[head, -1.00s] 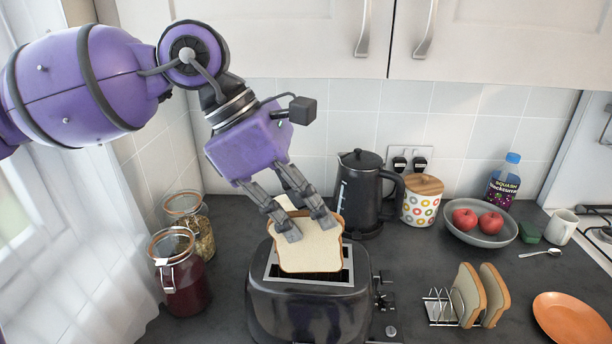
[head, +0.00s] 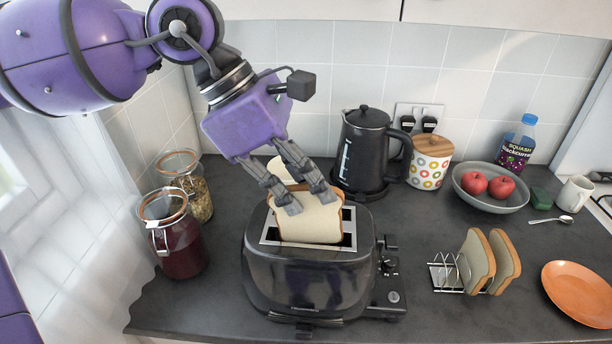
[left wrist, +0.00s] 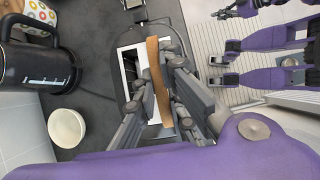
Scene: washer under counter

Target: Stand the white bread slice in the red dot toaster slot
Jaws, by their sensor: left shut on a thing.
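The white bread slice (head: 315,220) is upright, with a brown crust, over the toaster (head: 308,278). My left gripper (head: 305,203) is shut on its upper part. The black toaster has a pale top plate with dark slots on both sides of the slice. The slice's lower edge overlaps the slots; I cannot tell whether it is inside one. The left wrist view shows the slice (left wrist: 158,80) edge-on between the fingers, above the toaster top (left wrist: 130,68). No red dot is visible. My right gripper (left wrist: 216,71) appears in the left wrist view, open and empty.
A black kettle (head: 362,155) and a dotted canister (head: 430,163) stand behind the toaster. Two jars (head: 180,240) are left of it. A rack with slices (head: 478,262) and an orange plate (head: 580,290) lie right. A pale cup (left wrist: 67,128) is near the kettle.

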